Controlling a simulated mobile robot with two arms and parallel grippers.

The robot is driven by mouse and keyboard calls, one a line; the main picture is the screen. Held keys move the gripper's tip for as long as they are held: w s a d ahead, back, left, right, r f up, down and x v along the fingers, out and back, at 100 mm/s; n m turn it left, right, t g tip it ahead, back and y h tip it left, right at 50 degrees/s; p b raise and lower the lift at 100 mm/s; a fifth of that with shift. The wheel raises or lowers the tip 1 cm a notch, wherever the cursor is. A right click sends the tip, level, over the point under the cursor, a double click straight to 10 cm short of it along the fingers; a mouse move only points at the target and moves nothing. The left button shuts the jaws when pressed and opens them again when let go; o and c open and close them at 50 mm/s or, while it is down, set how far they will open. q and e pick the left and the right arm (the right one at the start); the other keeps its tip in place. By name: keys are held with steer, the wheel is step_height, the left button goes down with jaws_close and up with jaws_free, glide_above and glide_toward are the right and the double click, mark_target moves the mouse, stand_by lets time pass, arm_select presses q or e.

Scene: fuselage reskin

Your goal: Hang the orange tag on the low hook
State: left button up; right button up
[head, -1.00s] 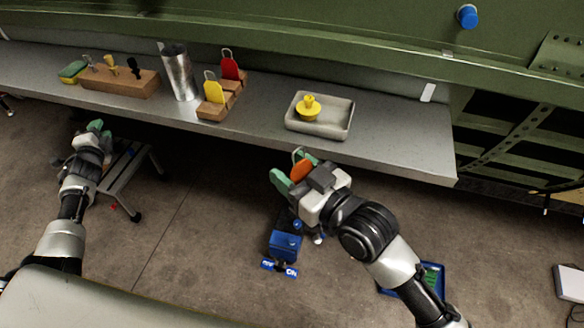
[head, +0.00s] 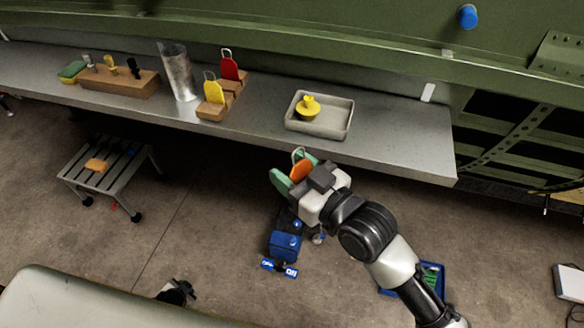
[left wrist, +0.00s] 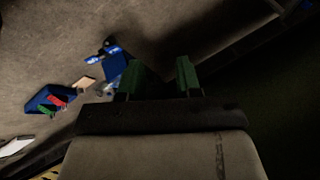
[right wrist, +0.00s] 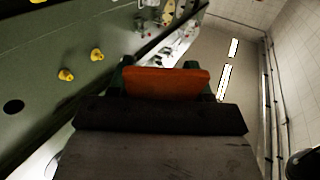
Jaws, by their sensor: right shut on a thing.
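The orange tag (head: 301,170) is gripped between the green fingers of my right gripper (head: 293,173), in front of the shelf's front edge. Its wire loop sticks up above the fingers. In the right wrist view the tag (right wrist: 167,84) spans the space between the fingertips. My left gripper (left wrist: 156,77) shows only in the left wrist view, with its green fingers apart and nothing between them. I cannot make out a low hook for certain in any view.
The grey shelf (head: 390,148) carries a tray (head: 330,122) with a yellow knobbed piece, a red tag (head: 229,65) and a yellow tag (head: 213,91) on wooden stands, and a metal cup (head: 180,75). A step stool (head: 85,175) stands on the floor. A blue knob (head: 467,16) is on the green panel.

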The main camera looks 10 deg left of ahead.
arm_select(q)
steer(key=s+d+f+n+g+h, duration=0.1)
steer(key=s+d+f+g, duration=0.1)
steer(key=s+d, duration=0.6)
steer(key=s+d+f+n+g+h, duration=0.1)
steer(key=s+d+f+g, duration=0.2)
steer(key=s+d, duration=0.5)
steer(key=s+f, duration=0.1)
steer(key=s, duration=0.4)
steer(key=shift+f+n, duration=0.25)
steer(key=shift+n, duration=0.15)
steer(key=shift+w, duration=0.1)
arm_select(e)
steer(key=s+d+f+m+t+h, duration=0.1)
steer(key=d+f+m+t+h, duration=0.1)
steer(key=d+h, duration=0.3)
steer(key=s+d+f+m+t+h, duration=0.2)
steer(key=d+m+h, duration=0.3)
steer(key=d, duration=0.7)
steer(key=s+d+f+m+t+h, duration=0.1)
steer(key=d+m+t+h, duration=0.3)
steer(key=d, duration=0.5)
steer(key=shift+s+d+f+h, duration=0.25)
steer(key=shift+d+f+h, duration=0.1)
steer(key=shift+f+h, duration=0.15)
steer(key=shift+r, duration=0.1)
